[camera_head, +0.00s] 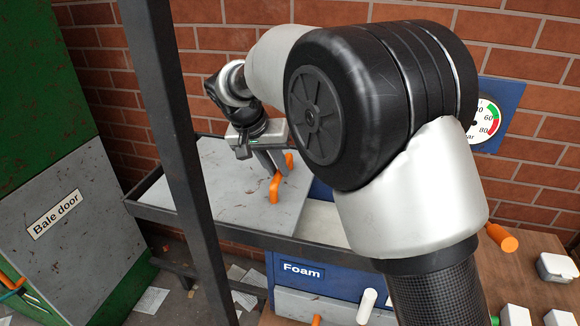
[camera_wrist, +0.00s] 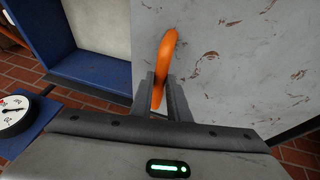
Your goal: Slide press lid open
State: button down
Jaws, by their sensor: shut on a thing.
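The press lid is a scuffed grey plate (camera_head: 228,180) lying in a dark frame at the back left; it also fills the upper right of the wrist view (camera_wrist: 230,60). An orange handle (camera_head: 276,186) stands up from the lid near its right edge. My gripper (camera_head: 272,163) is at this handle. In the wrist view, my gripper (camera_wrist: 162,95) has its two grey fingers closed around the orange handle (camera_wrist: 165,62). To the right of the lid, a pale opening (camera_head: 325,218) shows, partly hidden by my arm.
A dark upright post (camera_head: 178,150) stands in front of the lid. The green machine with the bale door (camera_head: 70,215) is at left. A blue Foam bin (camera_head: 318,278) stands below. A pressure gauge (camera_head: 484,120) hangs on the brick wall. Small white and orange items lie on the brown table (camera_head: 530,262).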

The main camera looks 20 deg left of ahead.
jog(key=shift+a, duration=0.1)
jog(key=c, duration=1.7)
grip_release()
jog(key=v, duration=1.2)
jog(key=shift+r, duration=0.1)
jog(key=shift+w, duration=0.1)
